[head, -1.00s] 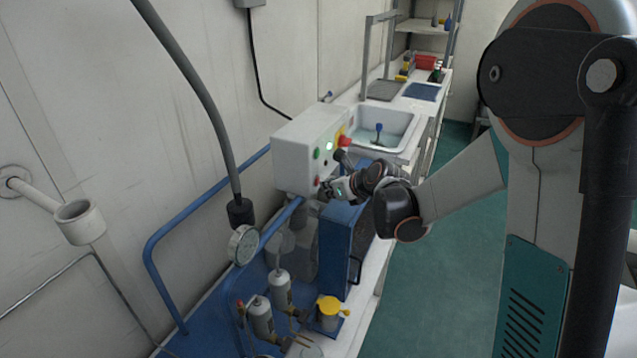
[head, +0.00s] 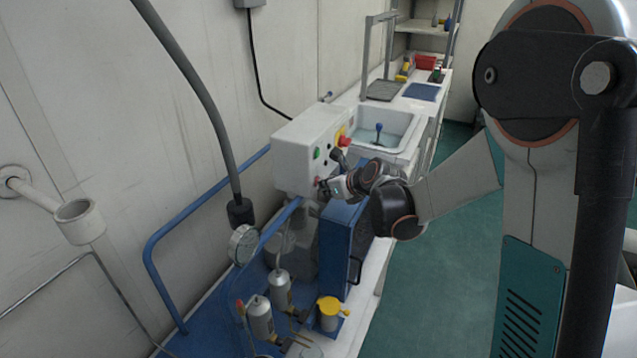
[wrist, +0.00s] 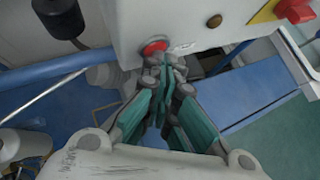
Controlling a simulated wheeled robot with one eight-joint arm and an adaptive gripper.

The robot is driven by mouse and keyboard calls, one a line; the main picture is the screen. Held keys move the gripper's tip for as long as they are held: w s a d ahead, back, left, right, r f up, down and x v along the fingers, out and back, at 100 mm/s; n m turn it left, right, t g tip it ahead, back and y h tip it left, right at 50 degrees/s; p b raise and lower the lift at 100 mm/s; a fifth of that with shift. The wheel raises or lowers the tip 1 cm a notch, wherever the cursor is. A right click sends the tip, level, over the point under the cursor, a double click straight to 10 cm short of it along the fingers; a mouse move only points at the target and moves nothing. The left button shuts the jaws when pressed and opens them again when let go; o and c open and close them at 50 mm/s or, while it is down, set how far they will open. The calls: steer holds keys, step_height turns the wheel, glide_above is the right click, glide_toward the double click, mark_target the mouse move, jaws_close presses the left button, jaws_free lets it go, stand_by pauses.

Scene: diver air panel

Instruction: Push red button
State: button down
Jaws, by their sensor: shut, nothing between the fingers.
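The white control box (head: 297,150) stands on the bench by the wall. A small red button (wrist: 154,47) sits low on its face in the wrist view; it also shows in the head view (head: 317,181) beside my gripper. My gripper (wrist: 164,66) is shut and empty, its fingertips right at the lower edge of the red button. In the head view my gripper (head: 323,190) reaches the box's lower front from the right. I cannot tell whether the tips press the button. A larger red knob on a yellow plate (head: 344,141) and a green button (head: 316,154) sit higher.
A blue case (head: 337,255) stands below my gripper. A blue rail (head: 205,205) runs along the wall side. A pressure gauge (head: 243,244), grey cylinders (head: 260,318) and a yellow-capped container (head: 329,312) are in front. A sink (head: 385,128) lies behind the box.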

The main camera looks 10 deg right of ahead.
stand_by(0.4)
steer(key=shift+s+d, duration=0.5)
steer(key=shift+d, duration=0.15)
steer(key=shift+s+d, duration=0.75)
steer(key=shift+d, duration=0.25)
steer(key=shift+s+d, duration=0.7)
steer(key=shift+d, duration=0.3)
steer(key=shift+s+a+r+n, duration=0.15)
steer(key=shift+s+r+n, duration=0.15)
steer(key=shift+s+n, duration=0.1)
steer(key=s+r+n+g+h, duration=0.1)
steer(key=s+r+n+h, duration=0.1)
steer(key=s+n, duration=1.3)
steer(key=s+r+n+g+h, duration=0.2)
steer(key=s+r+n, duration=0.3)
steer(key=s+n, duration=1)
steer(key=shift+s+a, duration=0.45)
steer(key=shift+s, duration=0.05)
